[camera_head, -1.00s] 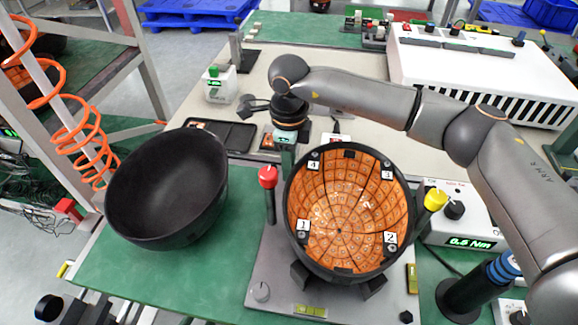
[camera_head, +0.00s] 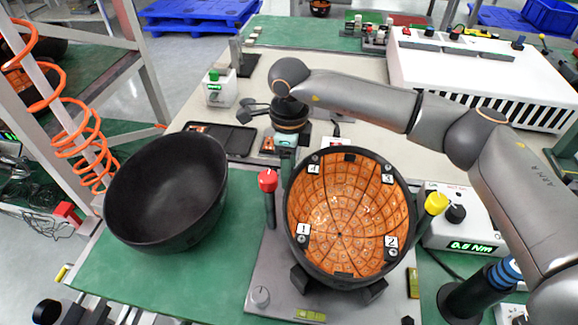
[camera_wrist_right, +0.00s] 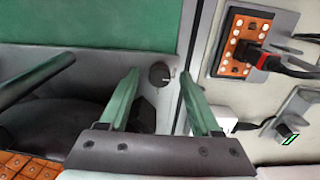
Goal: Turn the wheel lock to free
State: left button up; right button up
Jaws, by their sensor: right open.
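A small dark round knob (camera_wrist_right: 160,74) with a light pointer mark sits on the grey plate in the right wrist view; it looks like the wheel lock. My right gripper (camera_wrist_right: 158,76) is open, with one green finger on each side of the knob in that view. I cannot tell whether the fingers touch it. In the head view my right gripper (camera_head: 287,160) points down just behind the black-rimmed bowl with the orange lining (camera_head: 340,215). The knob between its fingers is hidden there. My left gripper is not in view.
A red-topped post (camera_head: 268,182) and a yellow-topped lever (camera_head: 436,201) flank the orange-lined bowl. A black bowl (camera_head: 165,190) stands left. A torque box (camera_head: 455,220) is right. An orange connector board (camera_wrist_right: 243,42) is nearby.

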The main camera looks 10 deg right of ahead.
notch_tip(320, 180, up, 12)
jog(key=shift+r, duration=0.25)
dwell(0.4)
jog(key=shift+r, duration=0.1)
